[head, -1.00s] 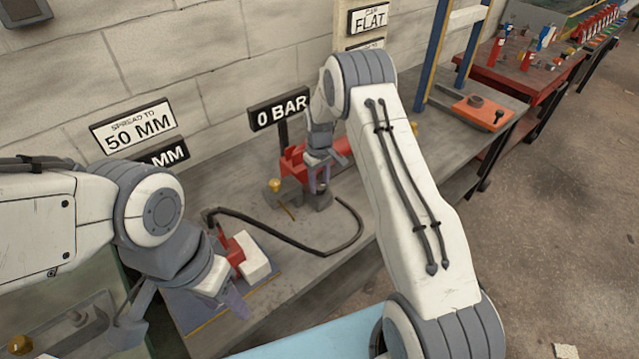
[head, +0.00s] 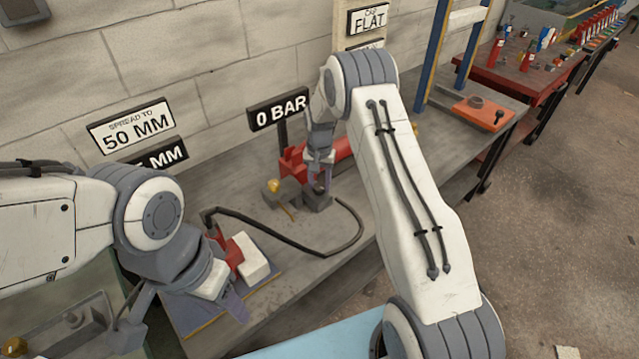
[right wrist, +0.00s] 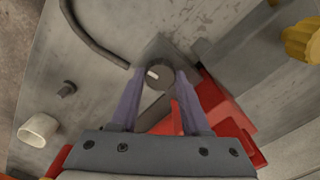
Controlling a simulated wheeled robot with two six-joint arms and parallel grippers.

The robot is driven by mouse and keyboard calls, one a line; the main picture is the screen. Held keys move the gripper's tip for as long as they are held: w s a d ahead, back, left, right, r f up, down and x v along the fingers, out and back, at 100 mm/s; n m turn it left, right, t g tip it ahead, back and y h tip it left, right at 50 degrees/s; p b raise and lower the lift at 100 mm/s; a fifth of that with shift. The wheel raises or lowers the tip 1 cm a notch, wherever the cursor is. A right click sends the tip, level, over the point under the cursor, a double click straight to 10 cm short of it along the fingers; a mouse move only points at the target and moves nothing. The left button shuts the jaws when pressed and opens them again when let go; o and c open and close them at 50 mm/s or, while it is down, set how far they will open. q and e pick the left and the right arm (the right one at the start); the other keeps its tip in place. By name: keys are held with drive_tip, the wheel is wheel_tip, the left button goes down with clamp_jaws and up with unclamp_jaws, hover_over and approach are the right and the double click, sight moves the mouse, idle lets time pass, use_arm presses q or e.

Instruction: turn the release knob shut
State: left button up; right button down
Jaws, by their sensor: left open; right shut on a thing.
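The release knob (right wrist: 157,76) is a dark round knob with a white mark, on a grey block (head: 318,202) of the red pump (head: 335,150). In the right wrist view it sits between the two purple fingers of my right gripper (right wrist: 160,84), which is shut on it. In the head view this right gripper (head: 319,184) reaches down to the block, and the knob is mostly hidden. The white mark points slantwise. My left gripper (head: 236,303) is open and empty in front of the red spreader (head: 232,252) and its white block (head: 253,258).
A sign by the pump reads 0 BAR (head: 280,109). A black hose (head: 290,240) curves over the bench from the pump to the spreader. A yellow knob (head: 273,186) stands left of the block. An orange plate (head: 480,112) lies at the bench's far end.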

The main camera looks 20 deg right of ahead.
sight(320, 186)
drive_tip(key=shift+r+m, duration=0.1)
drive_tip(key=shift+m, duration=0.9)
drive_tip(key=shift+c, duration=1.9)
unclamp_jaws()
wheel_tip(320, 186, up, 10)
drive_tip(key=b, duration=0.1)
drive_tip(key=shift+r, duration=0.2)
